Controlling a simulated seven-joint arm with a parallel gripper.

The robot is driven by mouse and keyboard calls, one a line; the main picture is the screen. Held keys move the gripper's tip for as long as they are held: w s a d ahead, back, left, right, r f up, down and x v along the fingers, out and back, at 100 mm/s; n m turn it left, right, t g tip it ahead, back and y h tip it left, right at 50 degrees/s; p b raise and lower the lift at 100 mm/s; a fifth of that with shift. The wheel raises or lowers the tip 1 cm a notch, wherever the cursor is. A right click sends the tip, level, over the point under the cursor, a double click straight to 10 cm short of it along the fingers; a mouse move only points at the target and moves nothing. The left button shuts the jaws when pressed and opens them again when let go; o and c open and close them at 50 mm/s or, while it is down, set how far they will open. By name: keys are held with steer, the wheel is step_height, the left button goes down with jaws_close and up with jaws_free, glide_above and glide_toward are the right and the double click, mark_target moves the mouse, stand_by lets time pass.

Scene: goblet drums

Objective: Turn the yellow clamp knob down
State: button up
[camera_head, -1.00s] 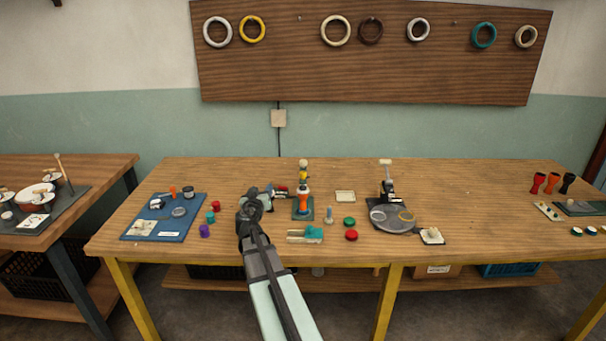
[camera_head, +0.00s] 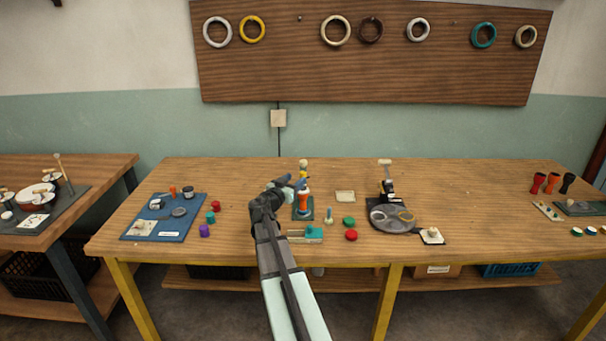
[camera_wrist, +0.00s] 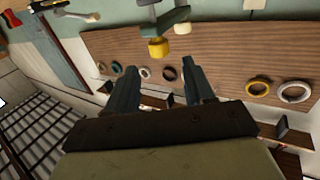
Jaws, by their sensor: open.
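The yellow clamp knob (camera_wrist: 158,49) hangs at the upper middle of the wrist view, attached to a grey-green clamp part. It lies just beyond and between my fingertips, apart from them as far as I can see. In the head view the yellow knob (camera_head: 303,174) is a small spot near the top of the clamp stand, partly hidden by my gripper. An orange and white goblet drum (camera_head: 302,204) stands below it on a small dark green base. My gripper (camera_wrist: 160,66) is open and empty; it also shows in the head view (camera_head: 301,183), level with the stand's upper part.
Red and green caps (camera_head: 350,236) lie right of the stand. A teal and cream block (camera_head: 306,234) is in front, near my arm. A round grey plate (camera_head: 397,217) with a tool is further right. A blue mat (camera_head: 165,217) with parts is left.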

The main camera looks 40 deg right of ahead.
mark_target(301, 174)
steer(key=x, duration=0.7)
steer(key=shift+d, duration=0.1)
steer(key=c, duration=0.9)
